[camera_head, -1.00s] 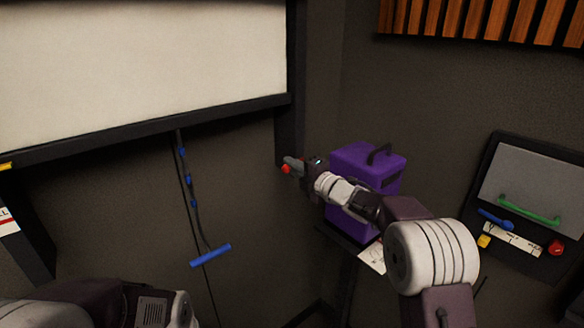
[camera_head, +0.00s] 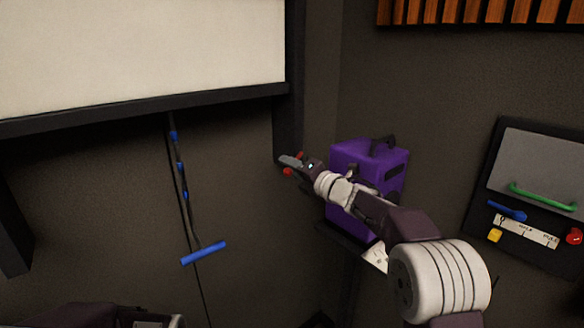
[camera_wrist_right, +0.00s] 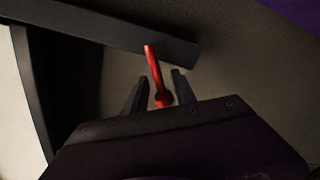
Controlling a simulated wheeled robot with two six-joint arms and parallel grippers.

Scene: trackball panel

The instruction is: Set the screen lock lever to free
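A red lever (camera_wrist_right: 152,65) with a rounded base stands by the dark frame post in the right wrist view. In the head view, bits of red (camera_head: 288,171) show above and below my right fingers, at the lower right corner of the screen. My right gripper (camera_head: 286,161) reaches there from the right. In the right wrist view its fingers (camera_wrist_right: 158,88) are apart, one on each side of the lever, with gaps visible. The lever's lower end is partly hidden by the gripper body. My left gripper is not in view; only part of my left arm shows at the bottom left.
A purple case (camera_head: 350,160) stands on a dark stand behind my right forearm. A blue T-handle (camera_head: 203,252) hangs on a cord under the white screen (camera_head: 140,55). A wall panel (camera_head: 540,165) with green, blue, yellow and red controls is at the right.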

